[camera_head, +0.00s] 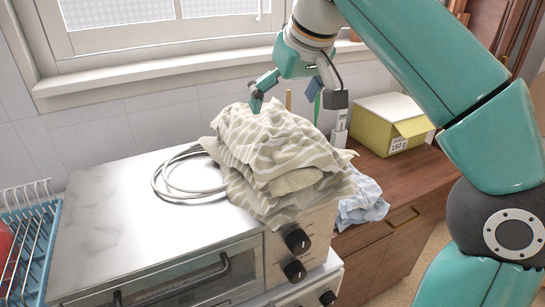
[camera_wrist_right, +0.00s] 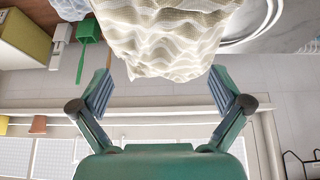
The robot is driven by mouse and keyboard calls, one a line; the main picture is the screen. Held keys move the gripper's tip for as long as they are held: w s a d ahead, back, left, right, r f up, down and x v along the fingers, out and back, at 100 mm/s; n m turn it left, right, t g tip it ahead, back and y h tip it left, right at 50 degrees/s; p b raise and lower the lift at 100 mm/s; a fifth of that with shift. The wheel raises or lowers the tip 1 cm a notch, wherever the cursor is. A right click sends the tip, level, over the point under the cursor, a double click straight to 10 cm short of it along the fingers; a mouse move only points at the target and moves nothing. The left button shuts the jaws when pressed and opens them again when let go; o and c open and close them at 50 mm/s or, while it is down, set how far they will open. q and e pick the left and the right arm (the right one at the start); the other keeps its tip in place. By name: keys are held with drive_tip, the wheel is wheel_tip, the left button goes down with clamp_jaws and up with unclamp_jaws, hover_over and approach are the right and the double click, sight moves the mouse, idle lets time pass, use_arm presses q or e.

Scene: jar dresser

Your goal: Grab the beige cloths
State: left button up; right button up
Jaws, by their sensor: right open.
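The beige cloths (camera_head: 275,150) lie in a crumpled, white-striped heap on the right end of the metal oven's top, with folds hanging over its front right edge. The heap also shows at the top of the right wrist view (camera_wrist_right: 165,35). My right gripper (camera_head: 287,93) is open at the back upper side of the heap, toward the window. In the right wrist view its two fingers (camera_wrist_right: 160,92) stand wide apart on either side of the heap's edge, with nothing held. Whether a finger touches the cloth is unclear. My left gripper is out of view.
A cable (camera_head: 178,183) lies coiled left of the cloths on the oven (camera_head: 120,230). A pale blue cloth (camera_head: 362,200) and a yellow-green box (camera_head: 393,122) rest on the wooden dresser at right. A dish rack (camera_head: 28,235) stands at far left. The oven's left top is clear.

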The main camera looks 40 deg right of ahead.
sight(275, 125)
drive_tip(key=b+x, duration=0.1)
drive_tip(key=x, duration=0.7)
drive_tip(key=shift+f, duration=0.3)
drive_tip(key=shift+f+b, duration=0.2)
drive_tip(key=shift+b, duration=0.1)
idle(0.4)
drive_tip(key=c, duration=1.7)
drive_tip(key=shift+r, duration=0.1)
